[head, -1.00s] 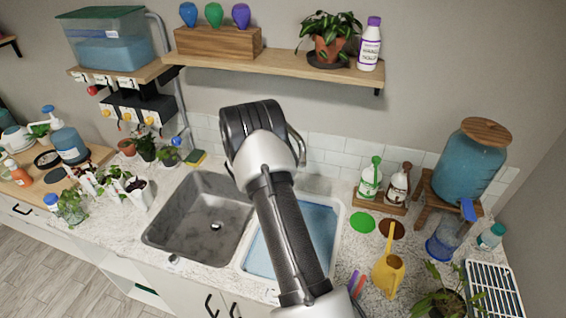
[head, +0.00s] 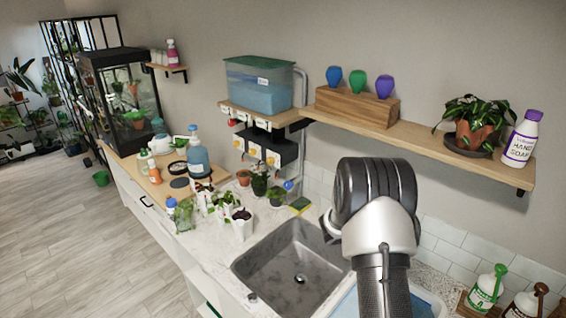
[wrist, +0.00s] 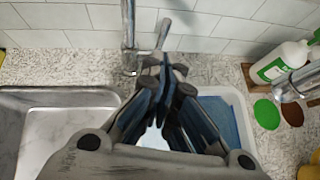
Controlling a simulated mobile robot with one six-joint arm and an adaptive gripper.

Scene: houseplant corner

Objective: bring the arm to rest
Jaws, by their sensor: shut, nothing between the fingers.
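My gripper (wrist: 166,72) shows in the wrist view with its dark fingers drawn together and nothing held between them. It hangs above the sink counter, over the water-filled basin (wrist: 238,112) and in front of the tap (wrist: 130,40). In the head view my arm rises from the lower right and its dark rounded wrist stands before the tiled wall. The fingers are hidden there behind the arm.
The empty grey sink (head: 290,268) lies left of my arm. A wooden shelf (head: 440,150) with a potted plant (head: 474,125) and soap bottle (head: 521,140) is behind it.

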